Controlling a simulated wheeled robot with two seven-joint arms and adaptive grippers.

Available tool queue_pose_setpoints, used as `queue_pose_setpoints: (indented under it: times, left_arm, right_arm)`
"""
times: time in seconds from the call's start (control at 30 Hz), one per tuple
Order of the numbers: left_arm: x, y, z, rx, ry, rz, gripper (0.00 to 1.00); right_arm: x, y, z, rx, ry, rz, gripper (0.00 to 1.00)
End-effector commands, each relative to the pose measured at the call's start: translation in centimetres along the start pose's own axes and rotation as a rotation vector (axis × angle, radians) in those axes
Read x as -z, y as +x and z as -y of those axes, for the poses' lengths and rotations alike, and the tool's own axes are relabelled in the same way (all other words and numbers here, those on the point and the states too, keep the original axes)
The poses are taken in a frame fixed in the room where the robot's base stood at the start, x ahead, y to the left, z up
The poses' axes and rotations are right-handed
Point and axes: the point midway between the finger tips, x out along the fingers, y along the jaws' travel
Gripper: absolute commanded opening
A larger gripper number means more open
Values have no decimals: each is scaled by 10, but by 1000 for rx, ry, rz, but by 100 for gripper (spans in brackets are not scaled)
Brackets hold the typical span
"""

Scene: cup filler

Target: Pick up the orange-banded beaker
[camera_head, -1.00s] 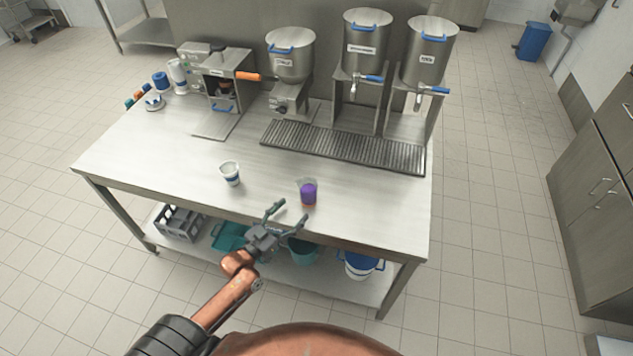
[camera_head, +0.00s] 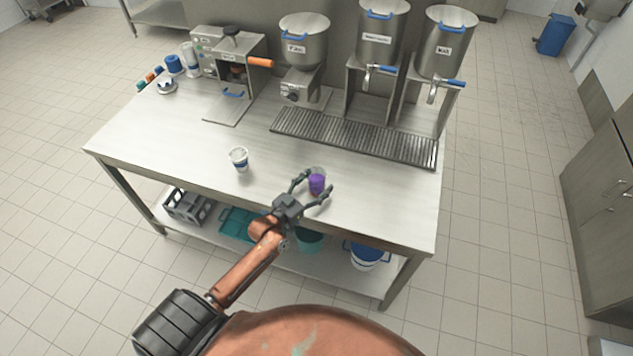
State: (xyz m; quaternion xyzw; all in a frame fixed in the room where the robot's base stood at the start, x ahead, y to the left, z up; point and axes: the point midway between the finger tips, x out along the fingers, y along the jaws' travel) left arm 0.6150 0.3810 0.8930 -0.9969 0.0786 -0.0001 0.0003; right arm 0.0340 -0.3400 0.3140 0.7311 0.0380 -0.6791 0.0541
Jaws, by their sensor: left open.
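The beaker (camera_head: 317,183) stands upright near the front edge of the steel table, with purple contents showing. My left gripper (camera_head: 317,184) is open, with one finger on each side of the beaker. I cannot tell whether the fingers touch it. My right gripper is out of view.
A drip grate (camera_head: 350,137) and steel dispensers (camera_head: 378,35) stand behind. The tabletop around the beaker is mostly clear.

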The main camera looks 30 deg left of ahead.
Motion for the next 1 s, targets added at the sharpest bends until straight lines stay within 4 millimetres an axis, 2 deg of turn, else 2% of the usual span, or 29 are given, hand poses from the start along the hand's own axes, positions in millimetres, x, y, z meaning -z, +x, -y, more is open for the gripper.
queue_pose_setpoints:
  times: [0.07, 0.8, 1.0]
  left_arm:
    - [0, 0, 0, 0, 0, 0, 66]
    - [0, -1, 0, 0, -1, 0, 15]
    - [1, 0, 0, 0, 0, -1, 14]
  right_arm:
    - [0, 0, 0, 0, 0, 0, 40]
    - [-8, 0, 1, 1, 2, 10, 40]
    - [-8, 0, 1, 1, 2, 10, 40]
